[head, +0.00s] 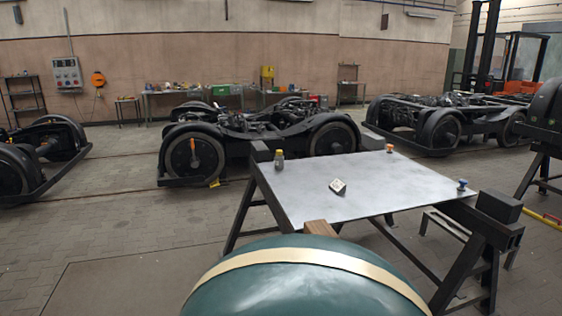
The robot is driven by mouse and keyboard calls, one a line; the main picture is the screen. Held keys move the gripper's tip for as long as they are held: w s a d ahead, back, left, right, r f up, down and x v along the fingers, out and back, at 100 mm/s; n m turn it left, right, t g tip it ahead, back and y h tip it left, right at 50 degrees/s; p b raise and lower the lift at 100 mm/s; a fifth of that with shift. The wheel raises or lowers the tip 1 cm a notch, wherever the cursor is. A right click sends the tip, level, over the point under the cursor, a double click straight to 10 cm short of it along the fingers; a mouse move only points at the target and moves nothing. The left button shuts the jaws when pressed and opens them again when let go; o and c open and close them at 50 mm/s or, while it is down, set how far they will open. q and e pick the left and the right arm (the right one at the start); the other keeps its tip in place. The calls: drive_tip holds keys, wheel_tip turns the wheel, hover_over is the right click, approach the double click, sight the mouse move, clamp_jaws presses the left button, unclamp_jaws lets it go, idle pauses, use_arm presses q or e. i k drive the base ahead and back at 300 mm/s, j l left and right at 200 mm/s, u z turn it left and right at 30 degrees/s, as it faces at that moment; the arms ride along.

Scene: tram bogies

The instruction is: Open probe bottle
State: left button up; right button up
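A small bottle (279,162), probably the probe bottle, stands upright at the far left corner of the grey metal table (400,195). Neither of my grippers nor arms shows in the head view.
A small white-and-dark item (338,186) lies mid-table. An orange-topped piece (389,148) and a blue-topped piece (462,185) stand near the right edges. A rounded green shape with a cream stripe (300,285) fills the near foreground. Bogies (260,135) stand behind; most of the tabletop is clear.

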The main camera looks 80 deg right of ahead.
sight(279, 160)
drive_tip(key=z, duration=2.6)
drive_tip(key=i+j+u, duration=0.2)
drive_tip(key=u, duration=0.25)
drive_tip(key=i+j+u, duration=0.3)
drive_tip(key=u, duration=0.15)
drive_tip(key=i+j+u, duration=0.2)
drive_tip(key=u, duration=0.25)
drive_tip(key=i+j, duration=0.15)
drive_tip(key=i, duration=0.3)
drive_tip(key=i+j+z, duration=0.1)
drive_tip(key=i, duration=0.4)
drive_tip(key=i+j, duration=0.25)
drive_tip(key=i, duration=0.2)
drive_tip(key=i+l+z, duration=0.15)
drive_tip(key=i+z, duration=0.55)
drive_tip(key=i, duration=0.2)
drive_tip(key=i+j+z, duration=0.15)
drive_tip(key=i+z, duration=0.2)
drive_tip(key=i+l+z, duration=0.1)
drive_tip(key=i+z, duration=0.8)
drive_tip(key=i+j+z, duration=0.2)
drive_tip(key=z, duration=0.25)
drive_tip(key=i, duration=0.1)
